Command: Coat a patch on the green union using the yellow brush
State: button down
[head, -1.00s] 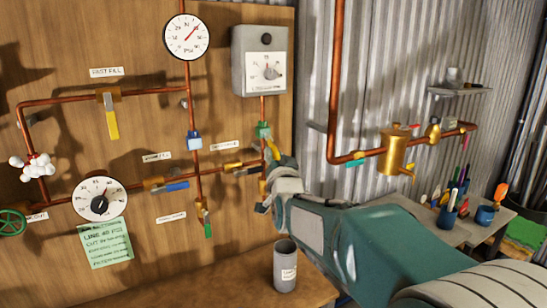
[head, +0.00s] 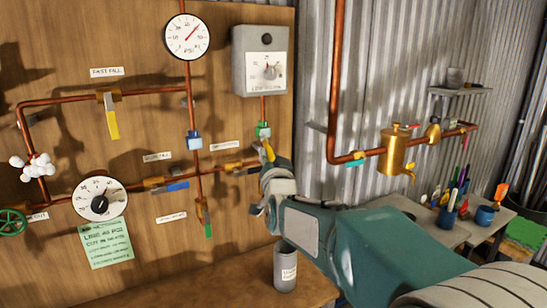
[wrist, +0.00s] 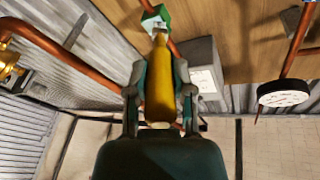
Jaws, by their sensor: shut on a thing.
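The green union (head: 263,130) sits on the vertical copper pipe below the grey dial box; it also shows at the top of the wrist view (wrist: 155,20). My gripper (head: 273,168) is shut on the yellow brush (head: 267,151), just below the union. In the wrist view the brush's thick yellow handle (wrist: 160,85) lies between my fingers (wrist: 160,100), and its pale head points at the union. The tip is at or very close to the union; I cannot tell if it touches. Any coating on the union is too small to make out.
A grey dial box (head: 259,60) hangs above the union. Copper pipes with valves and a pressure gauge (head: 187,37) cover the wooden board. A grey cup (head: 285,268) stands on the ledge below my arm. A brass pot (head: 396,152) hangs on the right pipe.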

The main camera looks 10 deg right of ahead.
jog(key=shift+s, duration=0.15)
jog(key=shift+s+d, duration=0.3)
jog(key=shift+s, duration=0.6)
jog(key=shift+s+d, duration=0.35)
jog(key=shift+s, duration=0.6)
jog(key=shift+s+d, duration=0.3)
jog(key=shift+s, duration=0.6)
jog(key=shift+s, duration=0.1)
jog(key=s, duration=0.1)
jog(key=s+d, duration=0.1)
jog(key=shift+s, duration=0.3)
